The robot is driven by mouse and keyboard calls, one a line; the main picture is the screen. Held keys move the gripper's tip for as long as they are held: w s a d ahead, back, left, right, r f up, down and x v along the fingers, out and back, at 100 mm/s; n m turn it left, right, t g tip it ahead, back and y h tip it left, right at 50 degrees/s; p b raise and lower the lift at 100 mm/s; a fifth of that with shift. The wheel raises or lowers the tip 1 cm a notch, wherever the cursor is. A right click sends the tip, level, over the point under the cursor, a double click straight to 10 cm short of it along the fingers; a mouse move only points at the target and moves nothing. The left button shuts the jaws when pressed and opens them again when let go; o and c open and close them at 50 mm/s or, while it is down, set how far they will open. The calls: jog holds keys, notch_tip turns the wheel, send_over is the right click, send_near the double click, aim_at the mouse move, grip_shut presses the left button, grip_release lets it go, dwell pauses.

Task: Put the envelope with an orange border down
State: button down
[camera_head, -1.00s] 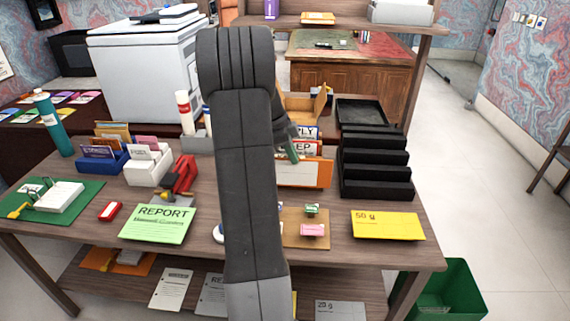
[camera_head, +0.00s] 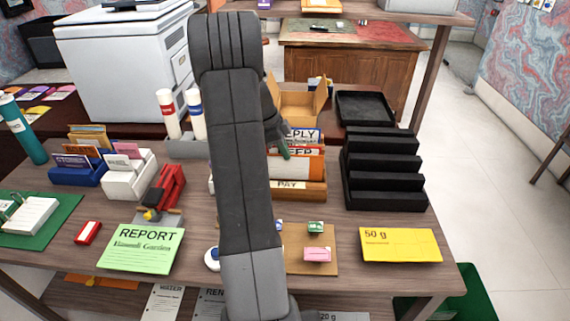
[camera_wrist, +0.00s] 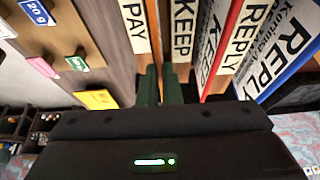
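The envelope with an orange border (camera_head: 308,166) stands upright in the wooden letter sorter (camera_head: 306,194), behind the PAY label (camera_head: 288,185) and in front of the KEEP label. My gripper (camera_head: 285,152) is at its upper left edge in the head view, with my arm hiding part of the sorter. In the wrist view the dark green fingertips (camera_wrist: 161,85) are close together between the PAY label (camera_wrist: 134,25) and the KEEP label (camera_wrist: 183,30). They look shut on the envelope, which shows there only as a thin edge.
A black stepped rack (camera_head: 384,170) stands close to the right of the sorter. A yellow 50 g card (camera_head: 400,245), a green REPORT card (camera_head: 142,249) and a small board with stamps (camera_head: 297,262) lie in front. A red stapler-like tool (camera_head: 168,190) is left.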

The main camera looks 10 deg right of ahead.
send_over(285, 179)
jog(key=shift+w+f, duration=0.2)
jog(key=shift+f, duration=1.95)
jog(key=shift+f, duration=0.25)
jog(key=c, duration=1.6)
grip_release()
jog(key=shift+r, duration=0.1)
jog(key=v, duration=1.2)
jog(key=shift+r, duration=0.15)
